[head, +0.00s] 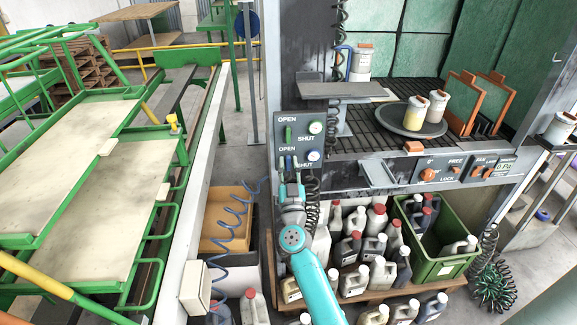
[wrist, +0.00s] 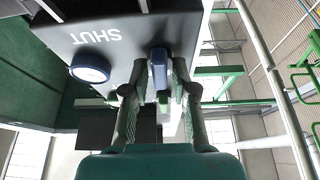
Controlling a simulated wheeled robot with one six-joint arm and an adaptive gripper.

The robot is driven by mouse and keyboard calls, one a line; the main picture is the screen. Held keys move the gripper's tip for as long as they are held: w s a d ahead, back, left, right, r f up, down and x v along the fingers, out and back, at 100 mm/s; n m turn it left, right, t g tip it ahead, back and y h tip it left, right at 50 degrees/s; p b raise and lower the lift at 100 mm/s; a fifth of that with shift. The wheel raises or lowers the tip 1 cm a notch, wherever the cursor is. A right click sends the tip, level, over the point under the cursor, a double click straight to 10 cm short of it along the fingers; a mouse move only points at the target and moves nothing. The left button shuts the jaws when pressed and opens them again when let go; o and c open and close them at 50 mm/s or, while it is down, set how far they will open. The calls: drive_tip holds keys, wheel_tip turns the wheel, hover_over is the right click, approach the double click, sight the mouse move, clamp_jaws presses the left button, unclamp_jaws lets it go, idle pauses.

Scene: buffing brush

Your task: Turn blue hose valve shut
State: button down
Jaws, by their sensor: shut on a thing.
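The dark grey valve panel (head: 299,146) hangs on the booth's left post, with an upper and a lower row marked OPEN and SHUT. The blue hose valve handle (wrist: 158,68) is in the lower row. My gripper (head: 291,178) is at that row from below and partly hides the handle in the head view. In the wrist view my gripper (wrist: 160,84) has a finger on each side of the blue handle and is shut on it. The handle looks roughly upright, not turned toward SHUT. A coiled blue hose (head: 232,211) hangs at the left.
A green valve handle (head: 288,134) stands upright just above, with a round gauge (head: 315,128) beside it. A lower gauge (head: 313,155) is close to my gripper's right. A shelf (head: 345,91) juts out above right. Several bottles (head: 352,245) stand below.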

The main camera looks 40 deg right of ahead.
drive_tip(key=shift+m, duration=0.3)
drive_tip(key=m+g+h, duration=0.1)
drive_tip(key=m, duration=0.1)
drive_tip(key=m+g+h, duration=0.1)
drive_tip(key=m, duration=0.2)
drive_tip(key=shift+m, duration=0.3)
drive_tip(key=m+g, duration=0.1)
drive_tip(key=m, duration=0.2)
drive_tip(key=m+g+h, duration=0.1)
drive_tip(key=m, duration=0.2)
drive_tip(key=shift+g, duration=0.4)
drive_tip(key=m+g, duration=0.2)
drive_tip(key=m, duration=0.3)
drive_tip(key=shift+m+g+y, duration=0.3)
drive_tip(key=shift+m+g, duration=0.5)
drive_tip(key=shift+m, duration=1.5)
drive_tip(key=shift+f, duration=0.1)
drive_tip(key=c, duration=1.2)
unclamp_jaws()
drive_tip(key=shift+o, duration=0.2)
